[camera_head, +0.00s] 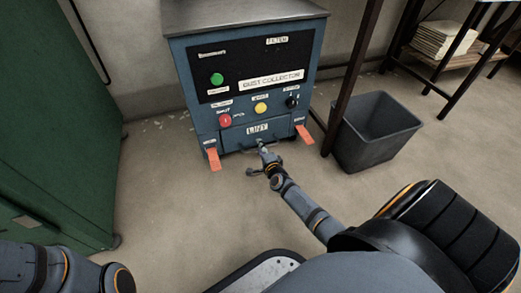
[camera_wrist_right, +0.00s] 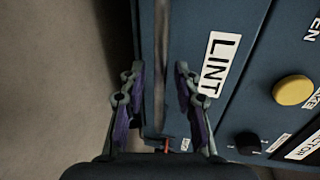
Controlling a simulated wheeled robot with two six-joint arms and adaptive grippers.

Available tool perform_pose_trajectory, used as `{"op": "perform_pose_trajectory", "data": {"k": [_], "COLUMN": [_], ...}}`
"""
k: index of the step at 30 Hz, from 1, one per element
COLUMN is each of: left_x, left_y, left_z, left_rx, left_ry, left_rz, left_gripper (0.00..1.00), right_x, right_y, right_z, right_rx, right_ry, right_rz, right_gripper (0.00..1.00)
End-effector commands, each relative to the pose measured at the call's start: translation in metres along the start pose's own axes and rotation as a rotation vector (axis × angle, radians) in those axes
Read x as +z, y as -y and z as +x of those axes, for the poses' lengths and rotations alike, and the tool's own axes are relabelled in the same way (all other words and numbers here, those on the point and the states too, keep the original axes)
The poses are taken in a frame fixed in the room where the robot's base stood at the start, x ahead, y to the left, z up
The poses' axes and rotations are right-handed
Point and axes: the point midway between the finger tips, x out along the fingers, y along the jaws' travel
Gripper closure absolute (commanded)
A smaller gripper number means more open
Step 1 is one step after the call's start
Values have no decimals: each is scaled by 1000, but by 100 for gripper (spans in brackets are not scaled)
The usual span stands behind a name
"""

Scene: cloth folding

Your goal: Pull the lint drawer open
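The lint drawer (camera_head: 238,137) is a blue front panel low on the dust collector, with a white LINT label. It looks shut. My right gripper (camera_head: 264,158) is in front of it, near the drawer's handle. In the right wrist view, the handle bar (camera_wrist_right: 161,60) runs between the two spread fingers of my right gripper (camera_wrist_right: 158,98), with a gap on each side. The LINT label (camera_wrist_right: 219,63) shows right beside the fingers. My left arm shows at the lower left of the head view, but its gripper is out of the frame.
A green cabinet (camera_head: 60,120) is at the left. The floor before the drawer is clear.

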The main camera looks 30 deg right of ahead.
Motion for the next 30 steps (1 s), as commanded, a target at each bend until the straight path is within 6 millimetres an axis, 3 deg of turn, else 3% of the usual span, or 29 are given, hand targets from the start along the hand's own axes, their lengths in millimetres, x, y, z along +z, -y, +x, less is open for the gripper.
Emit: {"op": "perform_pose_trajectory", "data": {"k": [9, 16, 30], "left_x": [-2, -2, -2], "left_y": [0, 0, 0], "left_z": [3, 3, 2], "left_rx": [-3, -3, -3], "left_ry": [-6, -6, -5], "left_rz": [-5, -4, -4], "left_gripper": [100, 100, 100], "right_x": [0, 0, 0], "right_y": [0, 0, 0], "right_z": [2, 2, 1], "right_rx": [1, 0, 1], "right_ry": [0, 0, 0], "right_rz": [0, 0, 0], "right_gripper": [68, 100, 100]}}
